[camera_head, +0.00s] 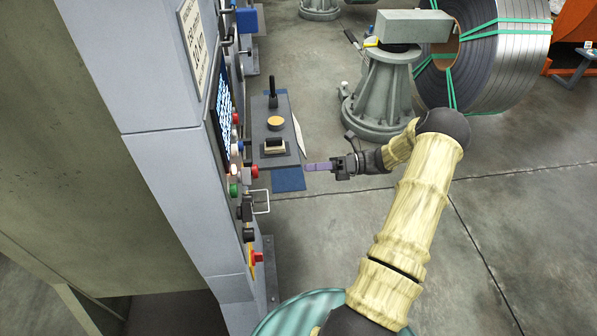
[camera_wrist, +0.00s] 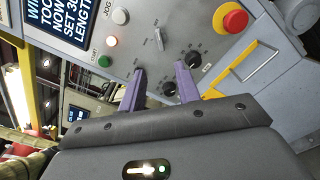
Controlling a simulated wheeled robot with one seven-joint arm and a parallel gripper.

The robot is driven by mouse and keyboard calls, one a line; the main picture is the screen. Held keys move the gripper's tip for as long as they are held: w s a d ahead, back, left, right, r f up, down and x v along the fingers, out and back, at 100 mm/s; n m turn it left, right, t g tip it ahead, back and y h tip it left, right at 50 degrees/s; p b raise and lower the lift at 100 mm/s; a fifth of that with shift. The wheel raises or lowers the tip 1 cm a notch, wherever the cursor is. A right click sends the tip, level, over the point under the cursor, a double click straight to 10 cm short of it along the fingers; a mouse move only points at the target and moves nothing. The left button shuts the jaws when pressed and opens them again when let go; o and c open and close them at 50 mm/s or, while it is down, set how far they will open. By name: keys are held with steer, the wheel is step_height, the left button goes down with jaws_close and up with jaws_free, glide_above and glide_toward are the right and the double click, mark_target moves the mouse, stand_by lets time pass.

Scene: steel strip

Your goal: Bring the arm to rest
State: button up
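My gripper (camera_head: 318,167) is held out in front of the control cabinet in the head view, its purple fingers pointing left toward the small grey shelf and the panel. In the wrist view my gripper (camera_wrist: 161,84) has its two fingers apart with nothing between them. Behind the fingers in that view is the grey control panel (camera_wrist: 150,30), with black knobs (camera_wrist: 168,88), a red emergency button (camera_wrist: 231,19) and a green button (camera_wrist: 108,64). The fingers appear in front of the panel; I cannot tell the exact distance. My arm reaches up from the bottom of the head view, bent at the elbow.
The cabinet (camera_head: 150,85) fills the left. A shelf (camera_head: 262,128) beside it carries a black-handled item, a round yellow piece and a stamp-like block. A grey pedestal (camera_head: 380,95) and a banded steel coil (camera_head: 500,60) stand behind. Floor at right (camera_head: 530,200) is clear.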

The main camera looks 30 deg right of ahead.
steer(key=shift+d, duration=0.15)
stand_by(0.4)
steer(key=s+a+n+g+h, duration=0.6)
steer(key=a+n+g+h, duration=0.15)
steer(key=a+n, duration=0.4)
steer(key=s+a+r+n+t+h, duration=0.4)
steer(key=s+r+n+h, duration=0.3)
steer(key=n, duration=1.2)
steer(key=s+a+h, duration=0.1)
steer(key=s+h, duration=0.1)
steer(key=s, duration=0.1)
steer(key=shift+a+r+h, duration=0.35)
steer(key=shift+a, duration=0.05)
steer(key=shift+t, duration=0.25)
